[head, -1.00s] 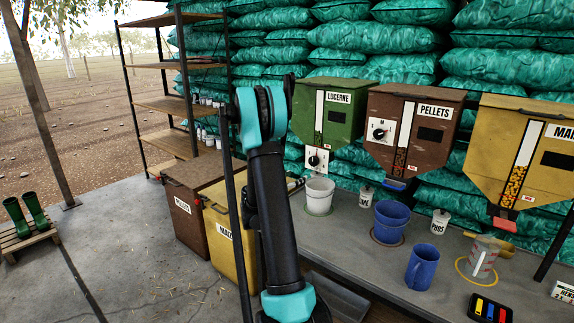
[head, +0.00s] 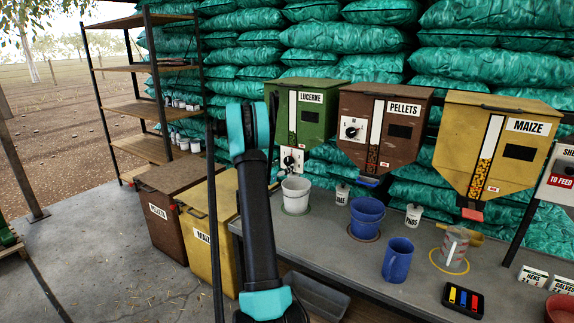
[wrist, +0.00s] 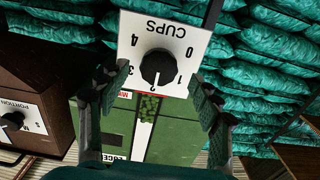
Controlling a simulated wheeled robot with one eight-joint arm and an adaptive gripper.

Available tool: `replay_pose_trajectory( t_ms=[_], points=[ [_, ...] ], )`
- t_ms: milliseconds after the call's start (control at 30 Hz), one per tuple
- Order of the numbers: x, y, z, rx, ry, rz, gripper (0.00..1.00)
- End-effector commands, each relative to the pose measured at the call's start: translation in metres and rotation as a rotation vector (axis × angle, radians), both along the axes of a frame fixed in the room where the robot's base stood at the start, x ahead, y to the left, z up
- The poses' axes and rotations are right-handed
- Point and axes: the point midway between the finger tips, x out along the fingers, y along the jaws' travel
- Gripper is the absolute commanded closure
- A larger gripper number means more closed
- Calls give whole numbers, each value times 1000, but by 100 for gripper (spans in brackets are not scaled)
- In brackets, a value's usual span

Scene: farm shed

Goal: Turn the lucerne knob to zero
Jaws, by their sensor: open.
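The green lucerne hopper (head: 313,123) hangs behind the bench, left of the pellets hopper. Its white dial plate (head: 291,160) has a dark knob and is partly covered by my arm in the head view. In the wrist view the picture is upside down; the black lucerne knob (wrist: 158,67) sits on a plate marked CUPS, 0 to 4. Its white pointer line points at about 2. My gripper (wrist: 161,82) is open, its fingers on either side of the knob in the picture and not visibly touching it. The gripper is mostly hidden in the head view.
A white bucket (head: 296,196) stands on the bench below the lucerne dial. The pellets hopper (head: 397,130), with its own knob, and the maize hopper (head: 466,165) hang to the right. A blue bucket (head: 367,222) and blue mug (head: 398,262) stand on the bench. Feed bins fill the lower left.

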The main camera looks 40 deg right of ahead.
Motion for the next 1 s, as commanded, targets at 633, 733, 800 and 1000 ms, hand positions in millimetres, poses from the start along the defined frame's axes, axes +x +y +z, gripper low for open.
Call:
replay_pose_trajectory(
  t_ms=[633,733,800,1000],
  points=[
    [14,-36,0,0,0,-1,36],
    [14,-36,0,0,0,-1,47],
    [14,-36,0,0,0,-1,55],
    [14,-35,0,0,0,-1,80]
  ],
)
